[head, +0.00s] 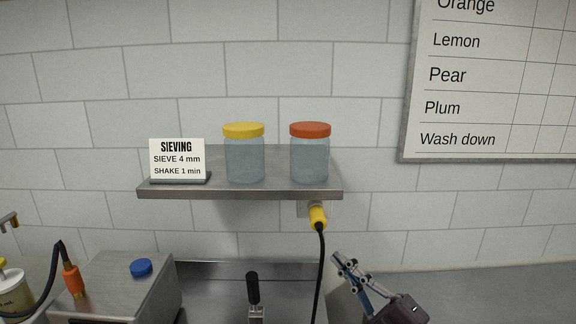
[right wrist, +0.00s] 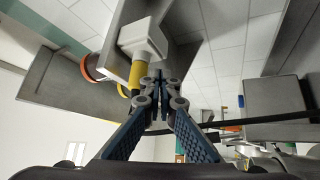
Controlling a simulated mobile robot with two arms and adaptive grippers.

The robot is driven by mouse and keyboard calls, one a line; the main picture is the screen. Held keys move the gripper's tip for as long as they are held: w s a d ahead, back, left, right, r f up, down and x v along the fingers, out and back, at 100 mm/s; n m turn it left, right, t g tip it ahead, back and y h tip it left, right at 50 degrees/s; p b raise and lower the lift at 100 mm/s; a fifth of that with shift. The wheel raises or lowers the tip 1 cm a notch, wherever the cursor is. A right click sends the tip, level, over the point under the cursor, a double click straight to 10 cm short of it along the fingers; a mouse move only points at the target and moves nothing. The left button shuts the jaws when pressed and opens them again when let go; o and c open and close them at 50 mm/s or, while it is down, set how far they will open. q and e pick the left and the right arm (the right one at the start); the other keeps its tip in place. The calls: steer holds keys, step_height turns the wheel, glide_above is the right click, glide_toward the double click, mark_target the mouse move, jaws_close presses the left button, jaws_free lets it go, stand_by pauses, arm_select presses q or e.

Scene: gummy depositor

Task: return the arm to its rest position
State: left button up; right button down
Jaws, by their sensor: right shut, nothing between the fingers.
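My right gripper (head: 346,268) is at the bottom right of the head view, below the shelf and to the right of the black cable. Its fingers are shut with nothing between them, and the fingertips meet in the right wrist view (right wrist: 159,90). A yellow plug (head: 318,217) sits in a wall socket under the shelf's right end, above and left of the gripper. The yellow plug also shows just behind the fingertips in the right wrist view (right wrist: 137,74). They look apart in the head view. My left gripper is not in view.
A wall shelf (head: 240,193) holds a yellow-lidded jar (head: 244,160), a red-lidded jar (head: 310,158) and a sieving sign (head: 178,159). A black cable (head: 319,270) hangs from the plug. A metal machine (head: 115,285) with a blue cap stands lower left. A chart (head: 490,80) hangs right.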

steer(key=s+d+f+m+g+h, duration=0.1)
steer(key=s+d+f+m+h, duration=0.3)
steer(key=f, duration=0.3)
steer(key=s+d+f+m+g+h, duration=0.1)
steer(key=d+f+m+g+h, duration=0.15)
steer(key=f+m+h, duration=0.3)
steer(key=s+d+f+m+g+h, duration=0.1)
steer(key=s+d+f+m+h, duration=0.25)
steer(key=f+m, duration=0.35)
steer(key=s+f+m+g, duration=0.1)
steer(key=s+f+g, duration=0.45)
steer(key=s, duration=0.55)
steer(key=s+f+m+g, duration=0.2)
steer(key=s+f+g, duration=0.2)
steer(key=s+f, duration=0.55)
steer(key=s+f+g+b, duration=0.1)
steer(key=s+f, duration=0.1)
steer(key=f, duration=1.1)
steer(key=s+f+g+b, duration=0.1)
steer(key=s+f+b, duration=0.15)
steer(key=f, duration=1.15)
steer(key=s+d+f+b, duration=0.1)
steer(key=s+d+f, duration=0.1)
steer(key=s+f, duration=1.5)
steer(key=shift+f+n+g, duration=0.35)
steer(key=shift+f+g, duration=0.05)
steer(key=shift+f, duration=0.15)
steer(key=shift+d, duration=0.1)
